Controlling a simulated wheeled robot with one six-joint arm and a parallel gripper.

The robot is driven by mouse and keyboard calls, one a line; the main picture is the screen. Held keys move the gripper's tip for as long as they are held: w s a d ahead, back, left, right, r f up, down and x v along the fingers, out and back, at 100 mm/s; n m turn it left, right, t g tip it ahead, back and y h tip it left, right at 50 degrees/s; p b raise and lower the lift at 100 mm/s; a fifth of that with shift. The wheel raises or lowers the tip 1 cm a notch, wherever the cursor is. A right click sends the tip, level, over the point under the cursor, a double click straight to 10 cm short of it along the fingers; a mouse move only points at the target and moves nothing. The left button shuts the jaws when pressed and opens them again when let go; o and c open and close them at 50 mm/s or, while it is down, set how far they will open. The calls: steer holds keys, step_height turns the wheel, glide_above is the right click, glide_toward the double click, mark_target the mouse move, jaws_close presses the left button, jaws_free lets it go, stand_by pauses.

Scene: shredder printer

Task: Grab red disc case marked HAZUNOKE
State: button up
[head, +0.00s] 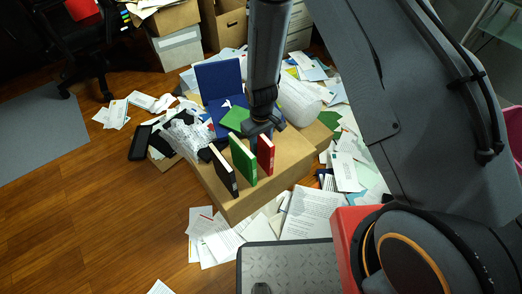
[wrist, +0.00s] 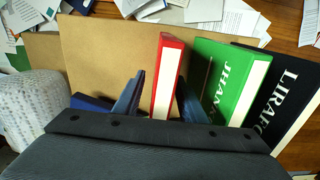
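A red disc case (head: 266,155) stands upright on a cardboard box (head: 225,205), at the right end of a row of three cases. In the wrist view the red case (wrist: 168,60) shows its narrow edge; no marking is readable on it. My gripper (head: 263,130) is at the far upper end of the red case. In the wrist view my gripper (wrist: 158,100) is open, with one dark finger on each side of the red case. A gap shows between the left finger and the case; the right finger is very close to it. The case's lower part is hidden.
A green case (wrist: 228,75) lettered "JHANA..." and a black case (wrist: 282,85) lettered "LIRAFO..." stand beside the red one. Behind are a blue folder (head: 219,85) and bubble-wrapped items (head: 297,100). Papers (head: 312,212) litter the floor around the box.

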jaws_close()
steer(key=shift+r, duration=0.1)
